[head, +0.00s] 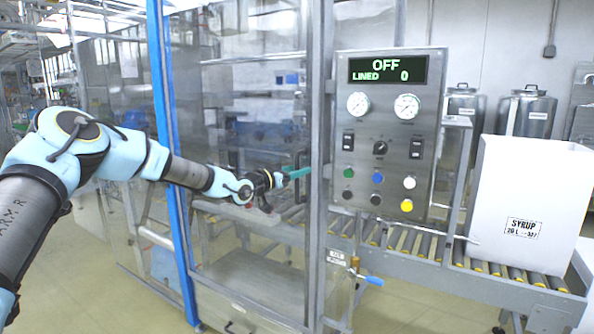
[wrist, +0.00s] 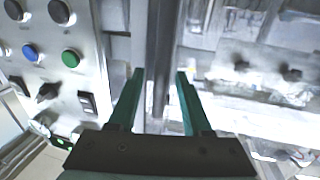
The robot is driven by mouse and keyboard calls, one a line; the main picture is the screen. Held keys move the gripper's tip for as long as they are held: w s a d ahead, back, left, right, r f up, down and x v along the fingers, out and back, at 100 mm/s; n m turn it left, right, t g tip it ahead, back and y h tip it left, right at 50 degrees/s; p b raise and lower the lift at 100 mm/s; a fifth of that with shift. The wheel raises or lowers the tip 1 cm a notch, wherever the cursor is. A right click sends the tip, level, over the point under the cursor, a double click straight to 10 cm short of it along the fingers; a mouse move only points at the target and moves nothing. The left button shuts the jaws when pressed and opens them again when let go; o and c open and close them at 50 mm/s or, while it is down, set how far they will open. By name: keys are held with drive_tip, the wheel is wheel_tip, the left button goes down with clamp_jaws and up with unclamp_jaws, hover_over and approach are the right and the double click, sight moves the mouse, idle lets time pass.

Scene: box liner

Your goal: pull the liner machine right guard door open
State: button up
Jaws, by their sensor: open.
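The liner machine's right guard door (head: 245,85) is a tall clear panel between a blue upright on its left and a grey metal post (head: 320,130) on its right. It looks closed against that post. My gripper (head: 303,172) is at the door's right edge, its green fingers pointing right toward the post. In the wrist view my gripper (wrist: 160,72) is open, with a dark upright bar (wrist: 160,45) lined up in the gap between the fingertips. This may be the door handle or frame edge. I cannot tell whether the fingers touch it.
Right of the post is a control panel (head: 388,130) with gauges, buttons and a display reading OFF. A blue-handled valve (head: 368,279) juts out low by the post. A roller conveyor (head: 500,275) carries a white syrup box (head: 530,200). Floor in front of the door is clear.

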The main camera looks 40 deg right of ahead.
drive_tip(key=shift+c, duration=0.2)
clamp_jaws()
idle(1.1)
